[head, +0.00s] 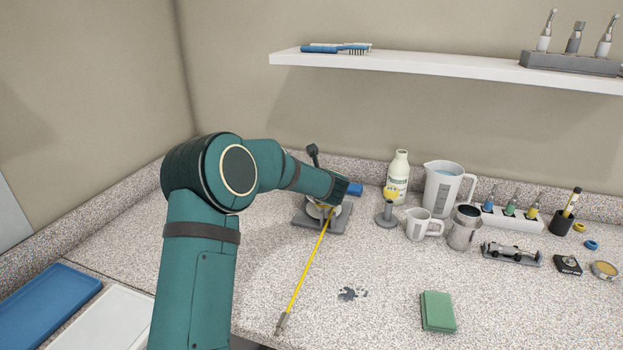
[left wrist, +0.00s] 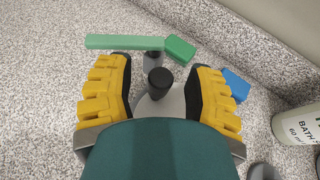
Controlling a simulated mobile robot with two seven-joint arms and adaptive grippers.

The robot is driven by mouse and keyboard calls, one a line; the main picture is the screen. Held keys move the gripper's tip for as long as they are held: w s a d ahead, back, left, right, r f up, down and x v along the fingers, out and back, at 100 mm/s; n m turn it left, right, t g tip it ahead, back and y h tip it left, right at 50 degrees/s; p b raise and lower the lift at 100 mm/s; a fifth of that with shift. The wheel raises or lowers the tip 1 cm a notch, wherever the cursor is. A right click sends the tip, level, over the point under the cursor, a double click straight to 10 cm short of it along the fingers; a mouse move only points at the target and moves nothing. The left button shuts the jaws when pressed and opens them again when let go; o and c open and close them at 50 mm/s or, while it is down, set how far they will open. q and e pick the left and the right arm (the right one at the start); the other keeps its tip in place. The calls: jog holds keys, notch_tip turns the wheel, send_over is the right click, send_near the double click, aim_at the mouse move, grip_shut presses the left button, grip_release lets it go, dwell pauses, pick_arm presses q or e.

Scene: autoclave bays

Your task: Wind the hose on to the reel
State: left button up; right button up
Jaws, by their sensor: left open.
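The reel shows in the head view as a grey base (head: 338,224) with a pale drum (head: 318,211), partly hidden by my left arm. The yellow hose (head: 305,265) runs from the reel across the counter to a grey end piece (head: 281,323) near the front edge. In the left wrist view my left gripper (left wrist: 160,70) is open, its yellow-padded fingers on either side of a black knob (left wrist: 160,78) above the pale reel (left wrist: 155,106). I cannot tell whether either finger touches the knob. My right gripper is not in view.
A bottle (head: 397,176), jugs and a metal can (head: 463,228) stand right of the reel. A green pad (head: 437,311) lies in front; counter around the hose is mostly clear.

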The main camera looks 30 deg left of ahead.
pick_arm(q)
grip_shut()
jog(key=shift+w+a, duration=0.1)
dwell(0.3)
